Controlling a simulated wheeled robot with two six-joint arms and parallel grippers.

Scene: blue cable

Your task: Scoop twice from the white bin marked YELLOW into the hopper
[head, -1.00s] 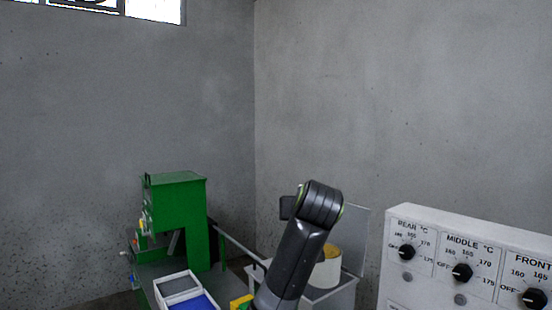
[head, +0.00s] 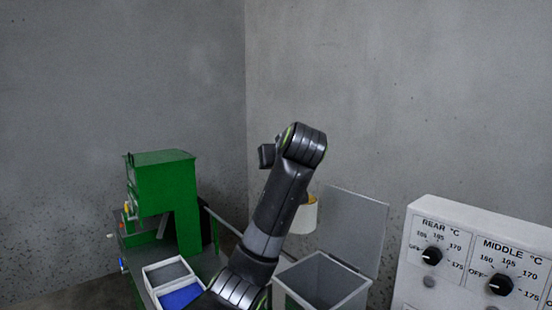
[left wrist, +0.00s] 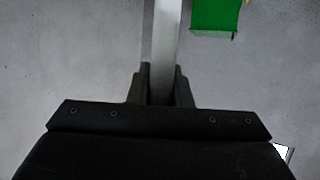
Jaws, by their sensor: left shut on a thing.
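My left gripper (left wrist: 160,90) is shut on a flat grey bar (left wrist: 163,35), apparently a scoop handle, in the left wrist view. In the head view my arm hides this gripper. A white round cup with yellow inside (head: 308,218) shows partly behind my arm, above an open white bin (head: 348,296). It looks like the scoop's cup, but its join to the handle is hidden. No YELLOW mark is readable on the bin. The green machine (head: 160,185), with a box-like top that may be the hopper, stands to the left. My right gripper is not in view.
The bin's raised lid (head: 355,225) stands behind it. A white tray (head: 150,284) with grey and blue compartments lies before the green machine. A white control panel (head: 470,262) with knobs is at the right. Grey walls close the corner.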

